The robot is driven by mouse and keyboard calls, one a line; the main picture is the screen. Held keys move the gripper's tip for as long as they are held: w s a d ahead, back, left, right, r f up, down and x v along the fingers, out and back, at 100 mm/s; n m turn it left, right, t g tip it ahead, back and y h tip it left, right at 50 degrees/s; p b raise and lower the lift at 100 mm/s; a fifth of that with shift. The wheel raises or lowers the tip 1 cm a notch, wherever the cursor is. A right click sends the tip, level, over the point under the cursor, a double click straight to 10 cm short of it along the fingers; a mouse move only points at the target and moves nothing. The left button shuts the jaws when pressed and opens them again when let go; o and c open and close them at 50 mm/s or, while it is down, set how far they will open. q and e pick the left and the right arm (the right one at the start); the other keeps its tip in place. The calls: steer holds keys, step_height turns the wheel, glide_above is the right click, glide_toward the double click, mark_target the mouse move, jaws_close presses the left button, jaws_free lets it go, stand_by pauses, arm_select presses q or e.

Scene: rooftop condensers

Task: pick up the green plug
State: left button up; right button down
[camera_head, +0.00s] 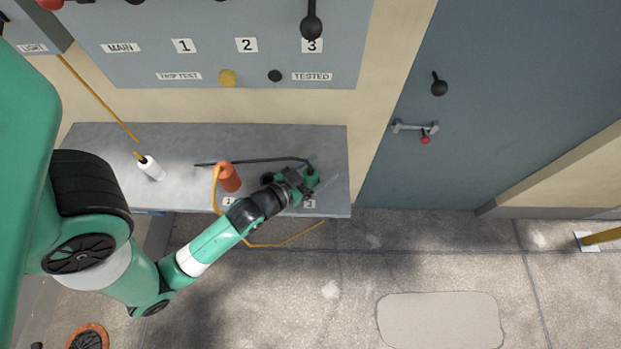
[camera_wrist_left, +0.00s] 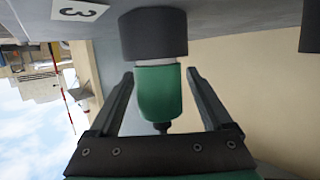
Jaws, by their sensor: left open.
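The green plug (camera_head: 312,171) is at the right end of the grey shelf, with a black cable running from it. In the left wrist view the green plug (camera_wrist_left: 158,95) shows a pale ring where it meets a dark round socket (camera_wrist_left: 153,33), beside a label reading 3. My left gripper (camera_head: 303,184) is at the plug. In the left wrist view its open fingers (camera_wrist_left: 160,88) stand on either side of the plug, with visible gaps. My right gripper is not in view.
The grey shelf (camera_head: 190,145) also holds an orange plug (camera_head: 229,178) with an orange cable hanging over the front edge, and a white plug (camera_head: 151,168) with a yellow cable. A grey panel (camera_head: 210,60) with labels and knobs is behind. A blue-grey door (camera_head: 490,110) is at right.

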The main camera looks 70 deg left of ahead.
arm_select(q)
jaws_close()
stand_by(0.3)
steer(key=shift+r, duration=0.15)
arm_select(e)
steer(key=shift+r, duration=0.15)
